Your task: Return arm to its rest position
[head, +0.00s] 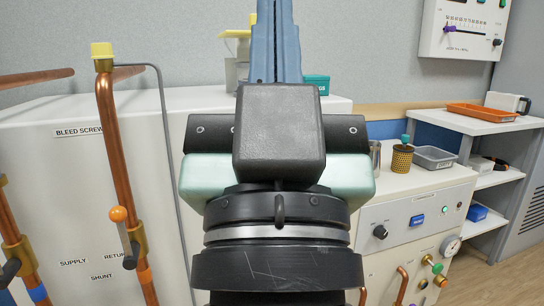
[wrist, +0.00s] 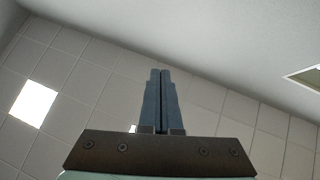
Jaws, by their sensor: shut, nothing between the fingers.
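My gripper (head: 276,42) stands in the middle of the head view, pointing up, with its two blue-grey fingers side by side. Its black wrist and pale green housing fill the centre of that view. In the wrist view the fingers of my gripper (wrist: 160,100) are pressed together with nothing between them. Behind them are only ceiling tiles and a pale wall. The fingertips run past the top edge of the head view.
Copper pipes (head: 118,170) with valves stand at left before a white cabinet (head: 60,210). At right are a control panel (head: 415,225), a mesh cup (head: 402,158), a grey tray (head: 434,157) and shelves with an orange tray (head: 480,112). A wall box (head: 463,28) hangs upper right.

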